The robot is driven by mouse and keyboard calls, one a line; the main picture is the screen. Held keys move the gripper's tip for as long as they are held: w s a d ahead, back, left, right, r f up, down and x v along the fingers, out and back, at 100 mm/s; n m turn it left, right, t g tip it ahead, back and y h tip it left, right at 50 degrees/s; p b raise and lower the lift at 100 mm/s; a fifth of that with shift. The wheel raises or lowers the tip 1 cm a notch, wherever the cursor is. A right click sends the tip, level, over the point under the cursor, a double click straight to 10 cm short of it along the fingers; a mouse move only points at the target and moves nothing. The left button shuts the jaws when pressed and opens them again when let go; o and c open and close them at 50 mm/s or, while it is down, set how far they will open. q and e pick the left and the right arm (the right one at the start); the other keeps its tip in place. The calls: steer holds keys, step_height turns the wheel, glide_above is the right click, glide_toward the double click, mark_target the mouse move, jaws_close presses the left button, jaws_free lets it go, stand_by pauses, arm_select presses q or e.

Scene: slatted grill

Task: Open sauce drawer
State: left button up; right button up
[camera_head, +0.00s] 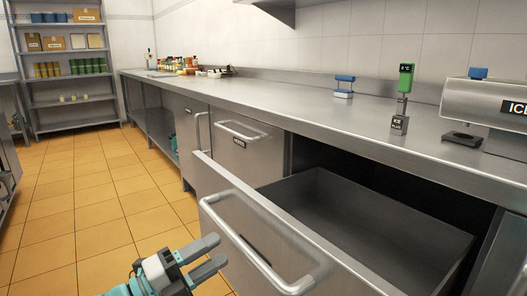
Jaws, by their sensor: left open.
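A steel drawer (350,213) under the counter is pulled well out, and the part of its inside that shows is empty. Its front panel (262,207) carries a large bar handle (252,253). A dark label on the panel, behind the handle, is too small to read. My left gripper (214,251) is open and empty at the bottom of the view. Its two grey fingers point right toward the handle, just left of it and apparently apart from it. My right gripper is out of view.
A closed front with a bar handle (240,131) stands farther left. The long steel counter (330,125) carries a green device (403,86), a steel ICE unit (487,108) and bottles (180,64). The tiled floor (95,205) at left is clear.

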arm_select(q)
steer(key=b+v, duration=0.2)
steer(key=v, duration=0.8)
steer(key=shift+s+a, duration=0.15)
steer(key=shift+s, duration=0.05)
stand_by(0.3)
stand_by(0.3)
